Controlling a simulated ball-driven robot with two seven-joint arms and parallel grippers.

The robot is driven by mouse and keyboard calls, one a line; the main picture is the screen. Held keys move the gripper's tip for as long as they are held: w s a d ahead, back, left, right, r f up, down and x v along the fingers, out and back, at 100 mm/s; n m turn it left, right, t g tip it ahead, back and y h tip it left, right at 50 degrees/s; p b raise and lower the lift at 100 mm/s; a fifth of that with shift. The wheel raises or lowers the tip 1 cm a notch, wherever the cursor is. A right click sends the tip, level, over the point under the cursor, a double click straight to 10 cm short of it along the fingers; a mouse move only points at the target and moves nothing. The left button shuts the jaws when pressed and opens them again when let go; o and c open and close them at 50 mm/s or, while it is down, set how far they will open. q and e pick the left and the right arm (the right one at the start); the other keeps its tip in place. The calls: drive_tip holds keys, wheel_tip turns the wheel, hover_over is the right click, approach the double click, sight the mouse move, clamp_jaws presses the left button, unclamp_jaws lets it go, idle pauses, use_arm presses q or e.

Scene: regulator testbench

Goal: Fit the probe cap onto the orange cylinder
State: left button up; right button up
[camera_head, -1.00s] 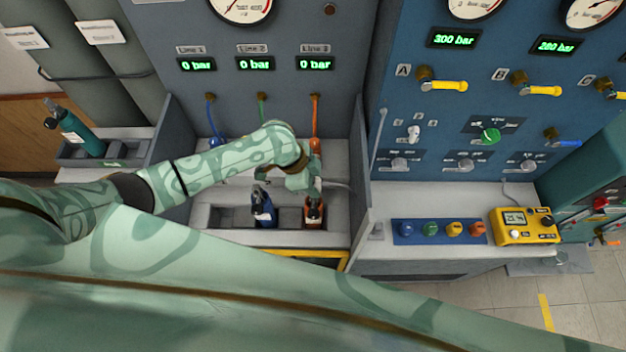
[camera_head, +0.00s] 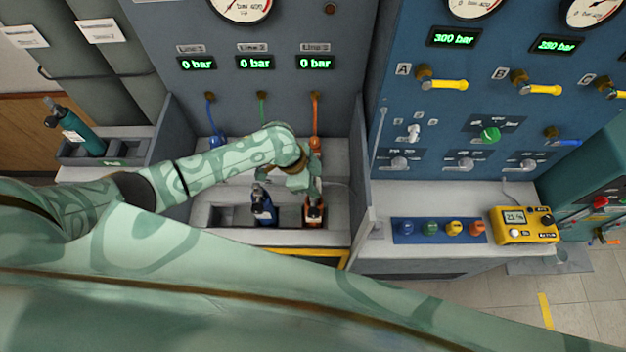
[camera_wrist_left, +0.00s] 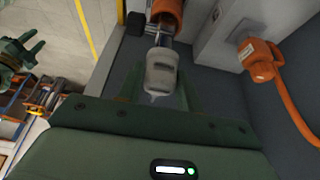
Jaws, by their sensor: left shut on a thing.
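The orange cylinder (camera_head: 314,213) stands in the right slot of the bench rack. In the left wrist view its orange body (camera_wrist_left: 168,14) and metal neck show at the top. My left gripper (camera_head: 308,189) is above it, pointing down. The gripper is shut on the pale grey probe cap (camera_wrist_left: 160,74), which shows between its fingers. The cap is roughly in line with the cylinder's neck and close against it; I cannot tell whether it is seated. The cap is hidden in the head view. My right gripper (camera_wrist_left: 27,45) shows at the left of the wrist view, its fingers apart.
A blue cylinder (camera_head: 262,207) stands in the rack left of the orange one. An orange hose (camera_head: 315,125) with its connector (camera_wrist_left: 262,60) is close behind. A grey wall bounds the rack on the right. A teal cylinder (camera_head: 82,132) stands in a tray at far left.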

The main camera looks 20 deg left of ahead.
use_arm(q)
drive_tip(key=shift+f+b, duration=1.1)
drive_tip(key=shift+f, duration=0.55)
idle(0.3)
drive_tip(key=o, duration=1.1)
drive_tip(key=shift+r, duration=0.1)
drive_tip(key=p+v, duration=0.2)
drive_tip(key=v, duration=1.4)
drive_tip(key=shift+r, duration=0.1)
